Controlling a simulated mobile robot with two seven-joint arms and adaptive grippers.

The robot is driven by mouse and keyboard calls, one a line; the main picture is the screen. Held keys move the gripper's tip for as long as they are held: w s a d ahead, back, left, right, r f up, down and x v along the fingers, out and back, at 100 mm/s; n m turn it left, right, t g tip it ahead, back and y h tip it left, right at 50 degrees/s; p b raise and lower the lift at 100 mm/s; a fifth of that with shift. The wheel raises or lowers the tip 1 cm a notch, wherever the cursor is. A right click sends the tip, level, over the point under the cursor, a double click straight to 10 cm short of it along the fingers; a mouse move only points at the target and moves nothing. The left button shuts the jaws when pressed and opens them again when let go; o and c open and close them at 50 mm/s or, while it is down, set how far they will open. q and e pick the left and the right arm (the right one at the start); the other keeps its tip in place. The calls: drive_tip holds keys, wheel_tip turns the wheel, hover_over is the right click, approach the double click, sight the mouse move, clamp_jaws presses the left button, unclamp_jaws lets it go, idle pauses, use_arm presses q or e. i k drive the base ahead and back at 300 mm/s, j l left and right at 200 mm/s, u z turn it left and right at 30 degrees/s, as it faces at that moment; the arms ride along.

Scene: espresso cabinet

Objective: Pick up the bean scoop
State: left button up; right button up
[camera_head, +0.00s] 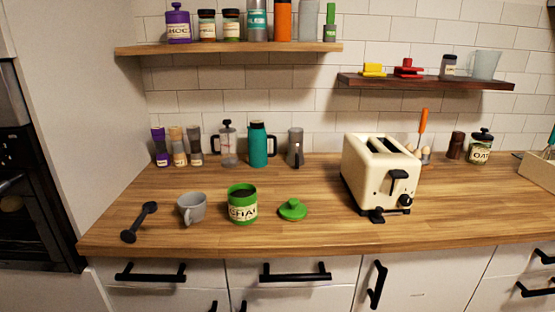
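A dark bean scoop (139,222) lies on the wooden counter at the left, near the front edge. Its rounded end points toward the front left and its other end toward the back right. Nothing touches it from above. Neither my left nor my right gripper shows in the head view.
A grey mug (192,208), an open green CHAI jar (242,205) and a green lid (292,209) stand right of the scoop. A cream toaster (378,172) is further right. Several jars and a teal flask (260,146) line the back. The wooden counter (330,230) is clear along its front.

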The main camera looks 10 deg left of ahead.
sight(130, 237)
drive_tip(key=u, duration=1.4)
